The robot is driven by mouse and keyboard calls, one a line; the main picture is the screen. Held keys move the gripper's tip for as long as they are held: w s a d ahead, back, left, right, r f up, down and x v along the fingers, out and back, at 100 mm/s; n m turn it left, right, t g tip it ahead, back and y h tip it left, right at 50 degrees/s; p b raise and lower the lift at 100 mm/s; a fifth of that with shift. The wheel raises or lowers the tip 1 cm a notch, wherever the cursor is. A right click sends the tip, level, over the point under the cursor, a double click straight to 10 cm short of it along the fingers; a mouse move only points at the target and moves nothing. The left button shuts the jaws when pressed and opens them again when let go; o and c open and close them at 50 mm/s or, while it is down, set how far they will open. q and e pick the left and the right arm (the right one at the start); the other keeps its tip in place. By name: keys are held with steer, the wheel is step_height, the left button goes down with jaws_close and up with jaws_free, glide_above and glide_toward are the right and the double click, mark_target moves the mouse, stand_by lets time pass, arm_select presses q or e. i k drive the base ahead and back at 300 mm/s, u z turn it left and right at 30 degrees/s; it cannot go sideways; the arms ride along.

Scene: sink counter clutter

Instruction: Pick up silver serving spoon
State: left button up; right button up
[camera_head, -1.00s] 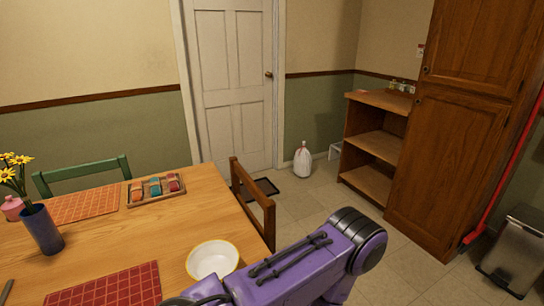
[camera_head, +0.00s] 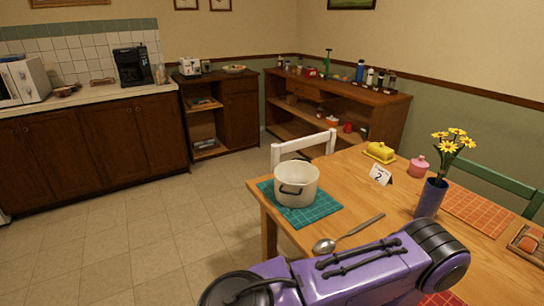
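A silver serving spoon (camera_head: 347,234) lies on the wooden dining table (camera_head: 385,206). Its bowl points to the left, near the table's front edge, and its handle runs up to the right. A purple arm link of mine crosses the bottom of the view, just in front of the spoon and apart from it as far as I can tell. Neither of my grippers shows in the view.
A cream pot (camera_head: 297,185) stands on a teal placemat (camera_head: 318,211) left of the spoon. A blue vase (camera_head: 430,199) with yellow flowers, a number card (camera_head: 380,174), a yellow butter dish (camera_head: 380,152) and a pink jar (camera_head: 418,167) are nearby. The floor at left is clear.

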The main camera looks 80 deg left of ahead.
mark_target(325, 246)
steer(key=u, duration=2.15)
